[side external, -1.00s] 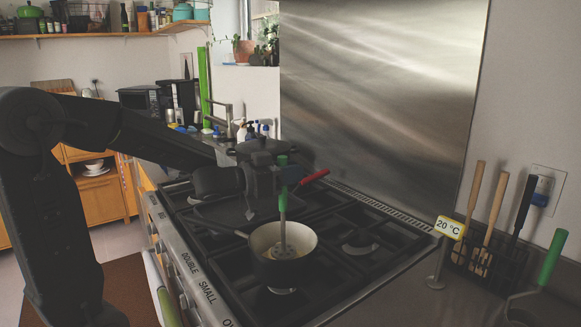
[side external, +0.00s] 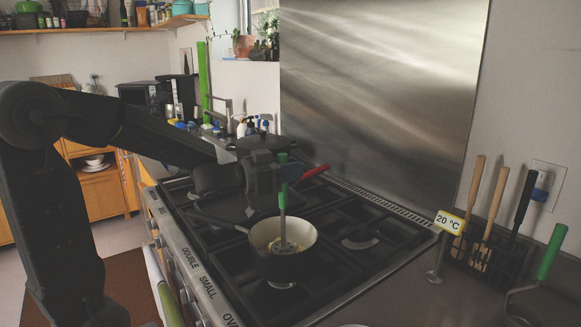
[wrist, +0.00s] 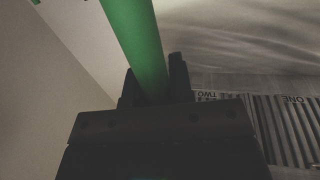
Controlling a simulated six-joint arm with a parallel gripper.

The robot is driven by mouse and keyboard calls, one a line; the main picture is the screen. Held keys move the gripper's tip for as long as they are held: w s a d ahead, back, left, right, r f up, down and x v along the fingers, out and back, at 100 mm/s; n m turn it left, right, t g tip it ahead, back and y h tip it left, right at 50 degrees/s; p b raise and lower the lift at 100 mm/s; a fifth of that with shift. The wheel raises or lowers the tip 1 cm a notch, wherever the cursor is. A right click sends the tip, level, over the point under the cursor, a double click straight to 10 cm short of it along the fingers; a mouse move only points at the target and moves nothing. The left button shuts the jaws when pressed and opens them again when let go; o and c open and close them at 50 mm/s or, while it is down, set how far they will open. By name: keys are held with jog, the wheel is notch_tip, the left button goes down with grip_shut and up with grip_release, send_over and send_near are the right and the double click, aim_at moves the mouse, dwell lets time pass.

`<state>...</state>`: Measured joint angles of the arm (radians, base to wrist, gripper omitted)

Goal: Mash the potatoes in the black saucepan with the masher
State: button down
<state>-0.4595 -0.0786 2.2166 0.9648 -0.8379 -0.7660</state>
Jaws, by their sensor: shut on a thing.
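The black saucepan (side external: 267,262) with a pale inside stands on the front part of the stove. The masher (side external: 282,225) is upright with its green handle on top, and its head is down inside the pan. My gripper (side external: 280,178) is shut on the green handle, above the pan. In the wrist view the green handle (wrist: 139,45) runs up between the fingers of my gripper (wrist: 152,88). Some yellowish potato (side external: 277,250) shows at the bottom of the pan around the masher head; how mashed it is cannot be told.
Another pan with a red handle (side external: 316,171) stands behind my gripper. A rack (side external: 485,250) of wooden and black utensils is at the right. A second green-handled tool (side external: 551,252) is at the far right. The right burners (side external: 360,240) are free.

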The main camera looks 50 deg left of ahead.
notch_tip(320, 180, down, 3)
jog(key=shift+f, duration=0.15)
dwell(0.7)
jog(key=shift+r, duration=2.05)
jog(key=shift+f, duration=0.1)
jog(key=shift+f, duration=1.95)
jog(key=shift+r, duration=2.05)
jog(key=shift+f, duration=0.1)
